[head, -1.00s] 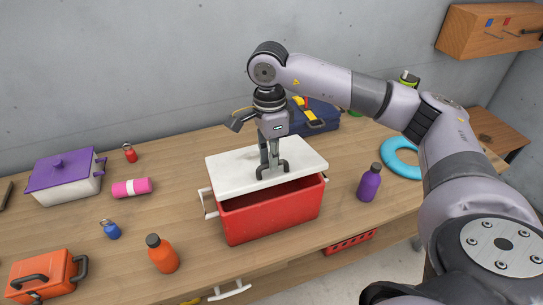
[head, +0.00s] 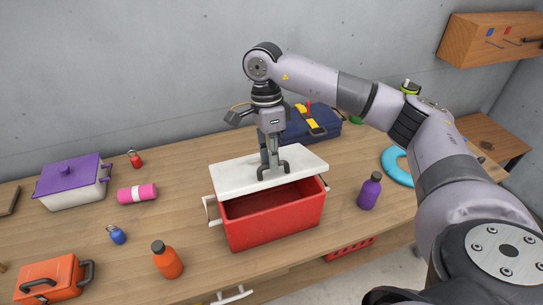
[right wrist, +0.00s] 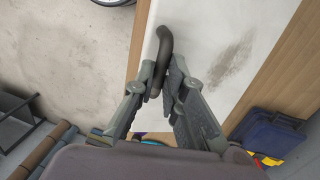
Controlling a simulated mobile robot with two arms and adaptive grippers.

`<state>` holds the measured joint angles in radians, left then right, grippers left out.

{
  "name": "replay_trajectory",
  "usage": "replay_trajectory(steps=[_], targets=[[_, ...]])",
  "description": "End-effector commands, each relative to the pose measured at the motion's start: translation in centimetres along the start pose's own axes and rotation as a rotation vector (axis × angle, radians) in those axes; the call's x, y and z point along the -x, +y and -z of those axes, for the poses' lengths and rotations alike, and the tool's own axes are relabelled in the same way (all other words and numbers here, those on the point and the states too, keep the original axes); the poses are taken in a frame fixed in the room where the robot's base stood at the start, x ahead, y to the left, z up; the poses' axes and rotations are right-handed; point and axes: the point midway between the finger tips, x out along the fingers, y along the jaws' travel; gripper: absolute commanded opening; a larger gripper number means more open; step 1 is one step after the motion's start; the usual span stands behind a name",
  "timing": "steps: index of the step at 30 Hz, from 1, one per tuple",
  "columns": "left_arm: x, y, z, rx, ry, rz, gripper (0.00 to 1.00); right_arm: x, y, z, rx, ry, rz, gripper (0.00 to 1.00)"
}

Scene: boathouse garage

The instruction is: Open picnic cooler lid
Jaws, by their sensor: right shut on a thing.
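The red picnic cooler (head: 275,222) stands on the wooden workbench in the middle of the head view. Its white lid (head: 235,172) is raised along the near side, and part of the dark red inside shows below it. My right gripper (head: 271,172) is above the lid and shut on the grey lid handle (head: 287,168). In the right wrist view the handle (right wrist: 164,48) lies between the two fingers over the white lid (right wrist: 210,50). My left gripper is not in view.
An orange bottle (head: 167,260) stands left of the cooler and a purple bottle (head: 369,191) right of it. A purple-lidded box (head: 72,182), a pink roll (head: 137,193) and an orange case (head: 48,279) are at left.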

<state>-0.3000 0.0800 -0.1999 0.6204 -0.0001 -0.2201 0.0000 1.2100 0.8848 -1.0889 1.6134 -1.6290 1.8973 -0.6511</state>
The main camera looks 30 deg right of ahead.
Motion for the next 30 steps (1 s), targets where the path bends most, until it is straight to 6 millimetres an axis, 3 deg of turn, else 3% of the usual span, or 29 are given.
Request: replay_trajectory(steps=[12,30], targets=[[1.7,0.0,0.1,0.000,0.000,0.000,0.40,1.9,-1.3,0.0,-0.002,-0.001,-0.099,0.00],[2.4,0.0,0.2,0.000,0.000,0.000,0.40,2.5,-1.9,0.0,-0.001,-0.001,-0.147,0.00]])
